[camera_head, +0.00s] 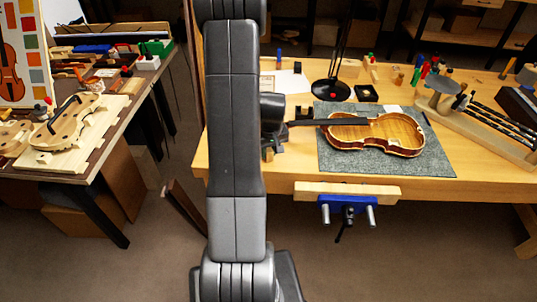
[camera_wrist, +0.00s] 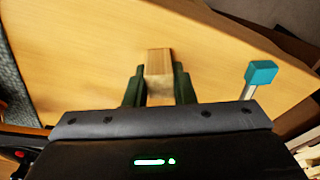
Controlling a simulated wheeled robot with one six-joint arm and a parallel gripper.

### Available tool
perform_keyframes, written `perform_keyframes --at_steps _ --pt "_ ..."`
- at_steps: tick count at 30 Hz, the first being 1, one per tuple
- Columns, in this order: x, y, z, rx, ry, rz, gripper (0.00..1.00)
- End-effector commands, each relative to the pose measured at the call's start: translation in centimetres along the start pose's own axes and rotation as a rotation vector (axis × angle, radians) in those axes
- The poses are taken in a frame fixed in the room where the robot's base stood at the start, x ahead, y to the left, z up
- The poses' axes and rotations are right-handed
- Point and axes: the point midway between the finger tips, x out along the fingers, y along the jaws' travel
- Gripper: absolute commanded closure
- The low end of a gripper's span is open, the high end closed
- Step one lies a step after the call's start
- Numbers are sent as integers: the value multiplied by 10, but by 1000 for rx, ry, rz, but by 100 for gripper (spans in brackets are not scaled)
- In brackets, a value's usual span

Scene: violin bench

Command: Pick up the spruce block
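The spruce block (camera_wrist: 158,63) is a small pale-brown wooden piece between the two dark green fingers of my gripper (camera_wrist: 159,82) in the wrist view. The fingers lie close along its left and right sides and appear to touch it. In the head view my arm hides most of the gripper, and a small tan and green patch shows just below its end, over the left front part of the workbench (camera_head: 229,166). Whether the block rests on the bench or is clear of it cannot be told.
A violin (camera_head: 376,134) lies on a grey mat (camera_head: 345,163) right of my gripper. A black lamp base (camera_head: 331,91) stands behind. A blue vise (camera_head: 345,208) juts from the bench's front edge. A teal-capped metal piece (camera_wrist: 261,73) is right of the fingers in the wrist view.

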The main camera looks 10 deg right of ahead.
Motion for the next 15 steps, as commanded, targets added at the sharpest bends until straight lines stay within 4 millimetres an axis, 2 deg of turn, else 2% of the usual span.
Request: perform_keyframes --at_steps 10,15 --pt "-2 0 0 0 1 0 98" --pt "-18 0 -4 0 4 1 98"
